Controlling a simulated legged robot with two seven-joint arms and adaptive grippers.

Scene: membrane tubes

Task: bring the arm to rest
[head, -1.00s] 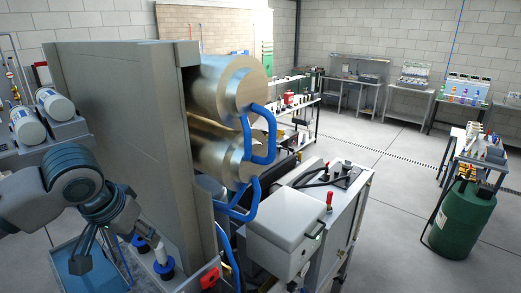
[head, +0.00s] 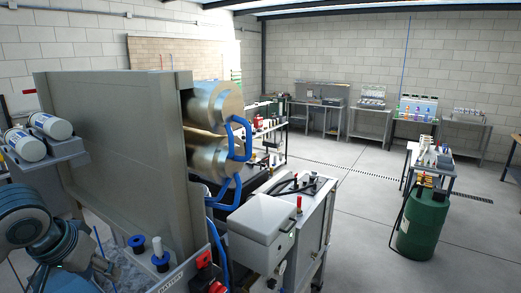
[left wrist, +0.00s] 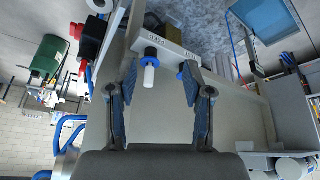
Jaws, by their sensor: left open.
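My left gripper (head: 104,267) is at the lower left of the head view, low in front of the large grey cabinet (head: 115,140). In the left wrist view my left gripper (left wrist: 160,92) has its two fingers wide apart with nothing held between them. A white tube end with a blue collar (left wrist: 150,62) shows beyond the fingers, apart from them. In the head view two such blue-collared pieces (head: 159,254) stand on a ledge to the right of the gripper. My right gripper is not in view.
Two white labelled cylinders (head: 24,144) lie on a grey shelf left of the cabinet. Brass-coloured cylinders (head: 215,103) with blue hoses stick out at its right. A red switch box (head: 207,275) is near the ledge. A green barrel (head: 423,222) stands on open floor at the right.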

